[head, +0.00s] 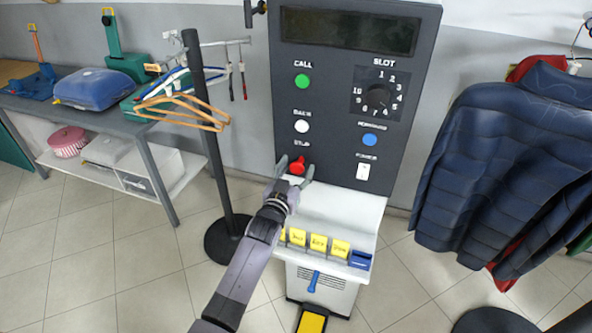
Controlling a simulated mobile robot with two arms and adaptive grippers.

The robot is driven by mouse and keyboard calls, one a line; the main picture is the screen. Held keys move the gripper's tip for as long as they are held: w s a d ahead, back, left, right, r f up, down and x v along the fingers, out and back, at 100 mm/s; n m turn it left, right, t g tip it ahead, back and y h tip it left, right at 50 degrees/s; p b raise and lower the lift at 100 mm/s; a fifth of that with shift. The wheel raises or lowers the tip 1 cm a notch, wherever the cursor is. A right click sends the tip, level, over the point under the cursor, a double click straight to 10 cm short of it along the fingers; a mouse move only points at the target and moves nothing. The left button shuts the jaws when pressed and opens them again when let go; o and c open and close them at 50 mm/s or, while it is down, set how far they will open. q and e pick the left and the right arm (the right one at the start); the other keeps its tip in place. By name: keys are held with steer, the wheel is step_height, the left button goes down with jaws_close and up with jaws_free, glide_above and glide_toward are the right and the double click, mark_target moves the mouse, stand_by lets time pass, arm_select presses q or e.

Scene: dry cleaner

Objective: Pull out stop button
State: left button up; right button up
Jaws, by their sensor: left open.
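The red stop button (297,166) sits low on the left side of the dark control panel (330,112), just below a small label. My left gripper (294,168) is open in front of the panel, with one finger to the left of the red button and the other to the right. I cannot tell whether the fingers touch it. The green call button (302,81) and a white button (301,127) are above it in the same column. My right gripper is not in view.
A slot dial (377,97), a blue button (369,139) and a white switch (363,171) are on the panel's right side. A white ledge with yellow tags (318,242) is below. A black stand (207,130) with hangers is left; dark jackets (505,165) hang right.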

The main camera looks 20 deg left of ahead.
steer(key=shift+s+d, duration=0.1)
arm_select(q)
steer(key=s, duration=1.2)
steer(key=shift+a, duration=0.2)
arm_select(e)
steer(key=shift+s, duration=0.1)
